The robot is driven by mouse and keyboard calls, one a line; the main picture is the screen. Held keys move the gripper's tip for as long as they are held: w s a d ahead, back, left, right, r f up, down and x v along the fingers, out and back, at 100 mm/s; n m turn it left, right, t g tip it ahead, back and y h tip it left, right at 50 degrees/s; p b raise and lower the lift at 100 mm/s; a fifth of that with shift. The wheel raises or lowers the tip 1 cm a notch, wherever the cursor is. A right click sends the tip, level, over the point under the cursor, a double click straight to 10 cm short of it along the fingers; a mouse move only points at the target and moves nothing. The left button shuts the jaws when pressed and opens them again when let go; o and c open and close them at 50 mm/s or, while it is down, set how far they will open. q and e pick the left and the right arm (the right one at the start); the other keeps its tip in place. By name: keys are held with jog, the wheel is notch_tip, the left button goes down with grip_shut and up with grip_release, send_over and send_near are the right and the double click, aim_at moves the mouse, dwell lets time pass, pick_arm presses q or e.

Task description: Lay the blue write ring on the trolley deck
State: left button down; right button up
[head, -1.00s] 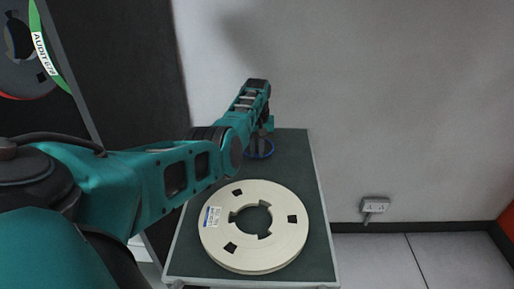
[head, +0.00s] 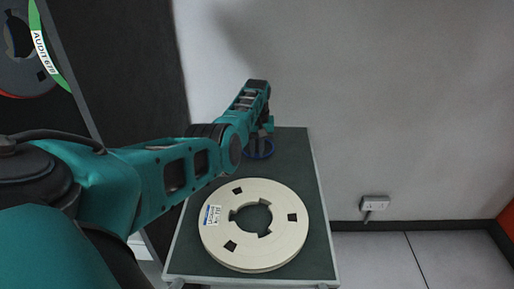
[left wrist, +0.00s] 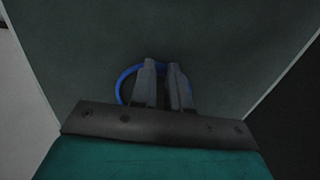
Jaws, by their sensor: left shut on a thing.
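The blue write ring (head: 262,156) is at the far end of the dark green trolley deck (head: 294,165) in the head view. My left gripper (head: 260,148) reaches down over it and is shut on the ring. In the left wrist view the ring (left wrist: 122,84) shows as a blue arc around and behind the two close fingers (left wrist: 163,68), with the deck (left wrist: 215,35) beyond. Part of the ring is hidden by the fingers, and I cannot tell whether it touches the deck. My right gripper is not in view.
A cream tape reel (head: 287,240) with a white label lies flat on the near half of the deck. A grey wall (head: 400,90) with a socket (head: 374,203) stands behind and right. A dark cabinet (head: 120,60) with another reel (head: 22,55) is at the left.

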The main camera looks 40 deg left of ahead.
pick_arm(q)
jog(key=shift+f+b, duration=0.3)
jog(key=shift+f, duration=0.1)
jog(key=c, duration=1)
grip_release()
jog(key=shift+c, duration=1.2)
jog(key=shift+r+p, duration=0.7)
jog(key=shift+r, duration=2.85)
jog(key=shift+s, duration=0.1)
